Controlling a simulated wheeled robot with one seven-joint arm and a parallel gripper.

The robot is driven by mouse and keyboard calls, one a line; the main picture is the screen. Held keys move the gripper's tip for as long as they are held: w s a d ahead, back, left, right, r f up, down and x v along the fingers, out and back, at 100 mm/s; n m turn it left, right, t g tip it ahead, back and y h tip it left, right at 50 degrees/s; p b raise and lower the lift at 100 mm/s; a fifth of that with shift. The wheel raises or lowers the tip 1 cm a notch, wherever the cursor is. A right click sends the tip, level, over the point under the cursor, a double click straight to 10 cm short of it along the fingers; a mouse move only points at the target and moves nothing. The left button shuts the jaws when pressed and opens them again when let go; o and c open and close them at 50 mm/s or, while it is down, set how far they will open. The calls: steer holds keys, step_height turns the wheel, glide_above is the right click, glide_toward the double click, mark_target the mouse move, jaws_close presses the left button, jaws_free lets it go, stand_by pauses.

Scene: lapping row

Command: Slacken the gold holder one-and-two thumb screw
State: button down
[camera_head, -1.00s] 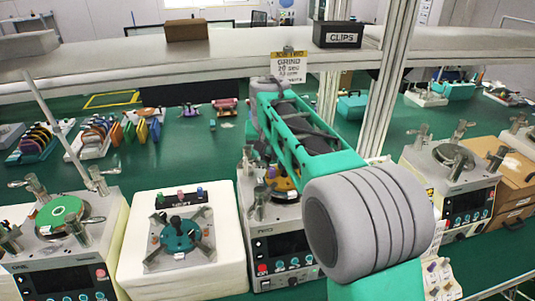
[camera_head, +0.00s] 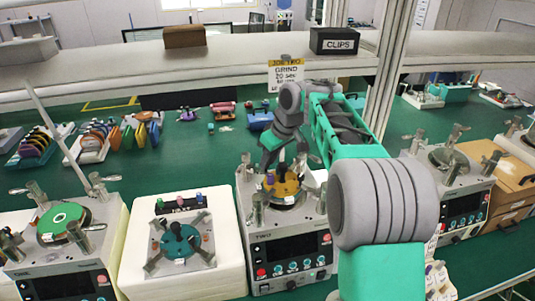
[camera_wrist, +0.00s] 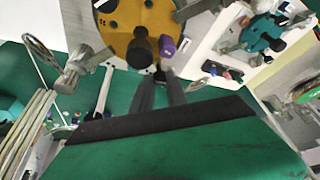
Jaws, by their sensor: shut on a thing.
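The gold holder (camera_head: 287,187) sits on top of the station labelled TWO, with a black post at its middle. In the wrist view the round gold holder (camera_wrist: 122,18) is at the top, with a black knob (camera_wrist: 141,48) and a purple knob (camera_wrist: 167,46) near its edge. My gripper (camera_wrist: 160,76) points at that edge, its two dark fingers shut on a small dark piece beside the knobs. The piece looks like a thumb screw but is mostly hidden by the fingertips. In the head view my gripper (camera_head: 268,164) reaches down at the holder's rear left.
A teal holder (camera_head: 180,240) on a white block stands left of station TWO. Station ONE (camera_head: 62,250) with a green disc is farther left. Another station (camera_head: 455,175) stands right. Metal clamp posts (camera_head: 258,212) surround the gold holder. A shelf (camera_head: 220,65) crosses behind.

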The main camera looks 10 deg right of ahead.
steer(key=n+p, duration=0.1)
steer(key=n, duration=0.1)
steer(key=n+g+y+p, duration=0.1)
steer(key=n, duration=0.1)
steer(key=shift+w+d+r+n, duration=0.1)
steer(key=shift+w+d+n, duration=0.1)
steer(key=shift+n, duration=0.1)
steer(key=shift+w+n+g+y, duration=0.1)
steer(key=shift+n+g+y, duration=0.45)
steer(key=shift+n, duration=0.95)
steer(key=shift+n+g, duration=0.25)
steer(key=shift+n, duration=0.25)
steer(key=c, duration=1.3)
jaws_free()
steer(key=shift+m, duration=0.4)
